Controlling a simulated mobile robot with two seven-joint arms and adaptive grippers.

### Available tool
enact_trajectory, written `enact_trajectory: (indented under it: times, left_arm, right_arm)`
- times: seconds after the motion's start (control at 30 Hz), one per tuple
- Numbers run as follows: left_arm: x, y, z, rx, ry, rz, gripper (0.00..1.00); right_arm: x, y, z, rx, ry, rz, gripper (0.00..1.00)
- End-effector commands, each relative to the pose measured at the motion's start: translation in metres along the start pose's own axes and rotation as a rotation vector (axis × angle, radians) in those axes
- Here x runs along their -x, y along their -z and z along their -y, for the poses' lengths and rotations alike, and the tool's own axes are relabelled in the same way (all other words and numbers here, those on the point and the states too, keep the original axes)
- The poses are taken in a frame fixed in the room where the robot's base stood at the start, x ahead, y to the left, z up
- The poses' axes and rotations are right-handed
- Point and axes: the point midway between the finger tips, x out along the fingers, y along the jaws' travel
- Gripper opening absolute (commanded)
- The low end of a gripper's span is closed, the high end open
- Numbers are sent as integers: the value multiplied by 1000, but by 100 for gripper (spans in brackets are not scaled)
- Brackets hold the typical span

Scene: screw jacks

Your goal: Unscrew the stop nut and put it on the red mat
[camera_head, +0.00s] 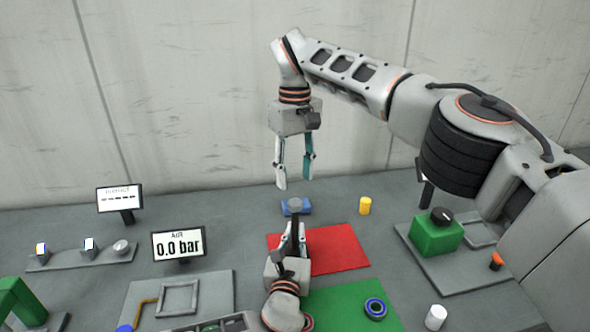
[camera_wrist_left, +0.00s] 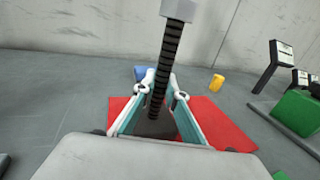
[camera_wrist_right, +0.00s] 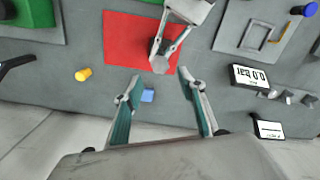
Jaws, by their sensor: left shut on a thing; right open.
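A black threaded rod (camera_wrist_left: 163,75) with a grey block (camera_wrist_left: 178,9) on its top end, which looks like the stop nut, stands between the fingers of my left gripper (camera_wrist_left: 159,90). The left gripper is shut on the rod below the block. The block also shows from above in the right wrist view (camera_wrist_right: 159,64) and the head view (camera_head: 295,202). The rod's lower end meets a dark base partly hidden by the fingers. My right gripper (camera_head: 294,182) is open and empty, pointing down above the block. The red mat (camera_head: 340,254) lies under and behind my left gripper.
A blue block (camera_wrist_right: 148,96) and a yellow cylinder (camera_head: 365,206) stand beyond the mat. A green mat (camera_head: 340,300) with a blue ring (camera_head: 375,308) lies nearer. A green box (camera_head: 436,238) stands right. A pressure display (camera_head: 178,244) stands left.

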Motion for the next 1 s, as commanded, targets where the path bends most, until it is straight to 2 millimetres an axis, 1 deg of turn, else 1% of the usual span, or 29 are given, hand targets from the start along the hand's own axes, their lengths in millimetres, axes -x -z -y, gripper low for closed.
enact_trajectory:
  times: [0.3, 0.43, 0.6, 0.87, 0.9, 0.97, 1.0]
  left_arm:
    - [0, 0, 0, -1, -1, 0, 0]
    - [0, 0, 0, -1, -1, 0, 0]
    - [0, 0, 0, -1, -1, 0, 0]
    - [0, 0, 0, -1, -1, 0, 0]
    - [0, 0, 0, -1, -1, 0, 0]
    - [0, 0, 0, -1, -1, 0, 0]
    - [0, 0, 0, -1, -1, 0, 0]
  right_arm:
    - [-47, -1, 0, 3, 3, 3, 40]
    - [-62, 0, 0, 2, 2, 2, 40]
    - [-72, 0, -1, 1, 1, 0, 40]
    - [-73, 0, -1, 2, 0, -1, 40]
    - [-73, 0, -1, 2, 0, -1, 38]
    - [-73, 0, -1, 2, 0, -1, 22]
    - [-73, 0, -1, 2, 0, -1, 12]
